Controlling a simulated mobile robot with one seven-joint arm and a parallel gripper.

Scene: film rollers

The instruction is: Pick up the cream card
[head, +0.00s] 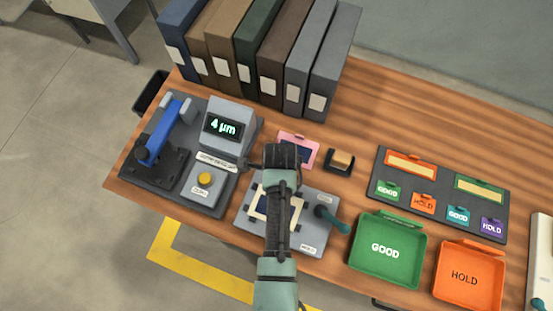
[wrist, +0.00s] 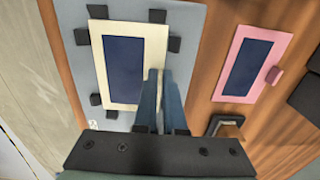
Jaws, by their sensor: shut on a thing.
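The cream card (wrist: 122,60) has a dark blue panel and lies among black corner blocks on the grey plate (wrist: 188,22). Whether it touches the plate or is slightly raised I cannot tell. In the head view the cream card (head: 256,204) is partly covered by my arm. My gripper (wrist: 164,76) is at the card's right edge in the wrist view, its two blue-grey fingers shut on a cream part there, seemingly the card's tab. In the head view my fingertips are hidden beneath my wrist.
A pink card (head: 298,149) lies behind the plate, beside a small dark tray (head: 339,160). A lever (head: 331,218) stands at the plate's right. A gauge (head: 225,128) reads 4 µm on the left. Green (head: 386,251) and orange (head: 469,276) trays are at right; binders (head: 262,55) stand behind.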

